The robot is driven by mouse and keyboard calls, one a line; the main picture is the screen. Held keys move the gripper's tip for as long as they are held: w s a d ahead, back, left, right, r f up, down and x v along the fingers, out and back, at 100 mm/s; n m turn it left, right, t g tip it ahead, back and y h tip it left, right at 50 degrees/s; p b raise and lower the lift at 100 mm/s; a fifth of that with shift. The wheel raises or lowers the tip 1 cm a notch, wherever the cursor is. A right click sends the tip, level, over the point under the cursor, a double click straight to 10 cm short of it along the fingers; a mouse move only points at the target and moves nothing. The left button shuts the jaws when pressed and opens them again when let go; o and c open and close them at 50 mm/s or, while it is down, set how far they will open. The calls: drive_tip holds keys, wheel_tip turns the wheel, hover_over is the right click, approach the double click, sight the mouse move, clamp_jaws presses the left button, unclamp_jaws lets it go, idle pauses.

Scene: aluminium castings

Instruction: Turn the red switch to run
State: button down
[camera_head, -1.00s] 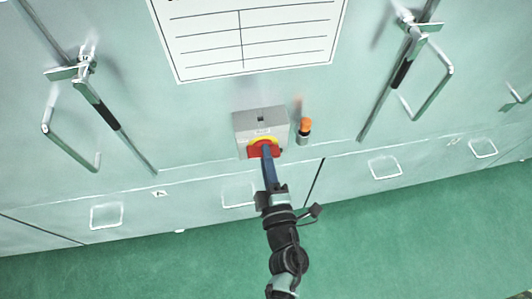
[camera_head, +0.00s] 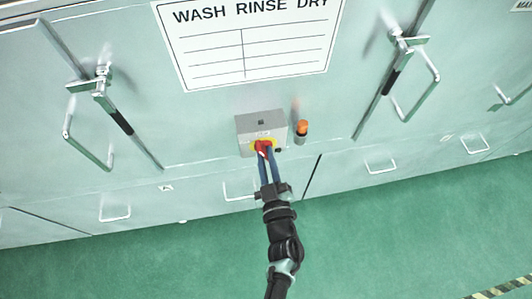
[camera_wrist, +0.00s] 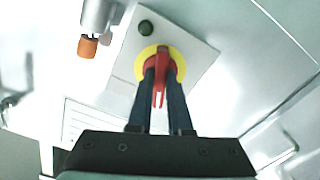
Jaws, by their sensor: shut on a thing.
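The red switch (camera_head: 263,147) is a red handle on a yellow disc, set on the front of a grey box (camera_head: 258,122) on the pale green machine. In the wrist view the red handle (camera_wrist: 161,78) stands between my two dark blue fingers, in front of the yellow disc (camera_wrist: 178,62). My gripper (camera_head: 267,152) reaches up to it from below and is shut on the red handle; it also shows in the wrist view (camera_wrist: 162,77). The fingers hide part of the handle and disc. The box's markings are too small to read.
An orange-capped lamp (camera_head: 302,131) stands just right of the box. A dark round button (camera_wrist: 146,28) is on the box near the switch. Long door levers (camera_head: 110,105) and (camera_head: 396,75) flank the area, with a white sign (camera_head: 245,45) above. Green floor below is clear.

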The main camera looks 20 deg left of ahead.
drive_tip(key=shift+m+p, duration=0.65)
drive_tip(key=shift+m, duration=1.65)
drive_tip(key=c, duration=0.8)
unclamp_jaws()
drive_tip(key=shift+c, duration=0.2)
drive_tip(key=b+v, duration=0.2)
drive_tip(key=v, duration=1.1)
drive_tip(key=shift+w, duration=0.1)
